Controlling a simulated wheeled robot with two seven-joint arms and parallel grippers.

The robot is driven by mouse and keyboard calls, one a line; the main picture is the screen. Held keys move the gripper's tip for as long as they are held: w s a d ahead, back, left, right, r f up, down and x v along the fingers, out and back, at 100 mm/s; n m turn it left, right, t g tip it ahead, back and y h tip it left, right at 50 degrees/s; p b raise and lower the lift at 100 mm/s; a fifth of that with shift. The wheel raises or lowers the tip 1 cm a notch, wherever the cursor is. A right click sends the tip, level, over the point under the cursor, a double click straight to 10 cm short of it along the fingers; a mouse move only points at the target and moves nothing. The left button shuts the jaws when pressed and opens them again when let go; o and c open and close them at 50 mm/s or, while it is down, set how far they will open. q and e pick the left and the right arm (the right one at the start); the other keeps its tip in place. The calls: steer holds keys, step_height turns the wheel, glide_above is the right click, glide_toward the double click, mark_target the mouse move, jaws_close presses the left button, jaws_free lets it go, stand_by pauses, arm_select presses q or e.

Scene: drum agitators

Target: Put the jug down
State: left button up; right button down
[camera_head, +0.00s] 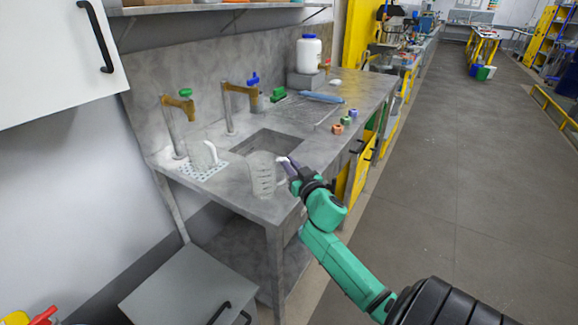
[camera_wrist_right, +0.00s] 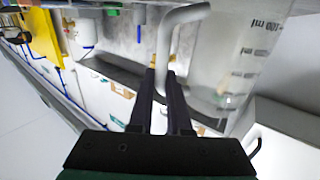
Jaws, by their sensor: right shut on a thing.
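The clear jug (camera_head: 262,174) with measuring marks is upright over the front of the grey counter, in front of the sink. I cannot tell whether its base touches the counter. My right gripper (camera_head: 287,166) reaches it from the right and is shut on its handle. In the right wrist view the handle (camera_wrist_right: 183,16) runs down between the two dark fingers of the gripper (camera_wrist_right: 163,78). The jug's marked wall (camera_wrist_right: 243,52) fills the right of that view. My left gripper is not in view.
The counter (camera_head: 215,193) has a sink (camera_head: 266,143). A whitish jug (camera_head: 203,154) stands on a perforated mat (camera_head: 190,172) to the left. Two taps rise behind. Small coloured blocks (camera_head: 345,121) and a white tub (camera_head: 309,54) are further right. The counter's front edge is close.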

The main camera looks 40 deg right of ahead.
steer(key=c, duration=0.9)
jaws_free()
steer(key=shift+o, duration=0.2)
steer(key=shift+s, duration=0.1)
steer(key=b+v, duration=0.1)
steer(key=v, duration=1)
steer(key=shift+s, duration=0.4)
steer(key=shift+a, duration=0.1)
